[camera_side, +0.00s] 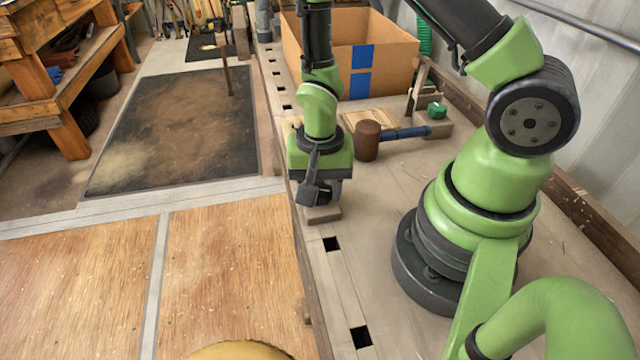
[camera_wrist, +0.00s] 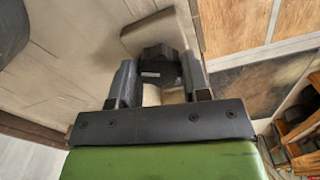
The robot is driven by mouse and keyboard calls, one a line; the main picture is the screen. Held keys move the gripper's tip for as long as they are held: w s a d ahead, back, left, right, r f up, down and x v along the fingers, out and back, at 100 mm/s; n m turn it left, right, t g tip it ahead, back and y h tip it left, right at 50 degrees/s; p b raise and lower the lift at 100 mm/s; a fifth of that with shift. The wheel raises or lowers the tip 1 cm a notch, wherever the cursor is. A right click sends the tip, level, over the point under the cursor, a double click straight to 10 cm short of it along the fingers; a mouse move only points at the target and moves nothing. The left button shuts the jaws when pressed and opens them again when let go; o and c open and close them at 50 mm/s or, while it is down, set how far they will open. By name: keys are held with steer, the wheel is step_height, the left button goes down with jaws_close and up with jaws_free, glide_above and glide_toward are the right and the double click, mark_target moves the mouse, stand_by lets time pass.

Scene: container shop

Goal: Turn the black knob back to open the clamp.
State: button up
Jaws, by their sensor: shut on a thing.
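The black knob (camera_wrist: 158,66) shows in the wrist view, a lobed dark knob on a pale wooden block (camera_wrist: 152,32). My gripper (camera_wrist: 160,76) has one grey finger on each side of the knob and is shut on it. In the side view, my gripper (camera_side: 318,190) points down at the bench edge, just above the same wooden block (camera_side: 322,214). The knob is mostly hidden there by the fingers. The rest of the clamp cannot be made out, nor how far the knob is turned.
A mallet with a brown head (camera_side: 367,141) and blue handle lies right of my gripper. A green-topped item (camera_side: 436,110) stands behind it. An open cardboard box (camera_side: 395,60) with blue tape is at the back. The bench strip with square holes (camera_side: 345,290) is clear in front.

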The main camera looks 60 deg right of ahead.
steer(key=n, duration=1.6)
steer(key=shift+n, duration=0.4)
steer(key=n, duration=0.5)
steer(key=shift+n, duration=0.3)
steer(key=o, duration=0.9)
steer(key=shift+o, duration=0.2)
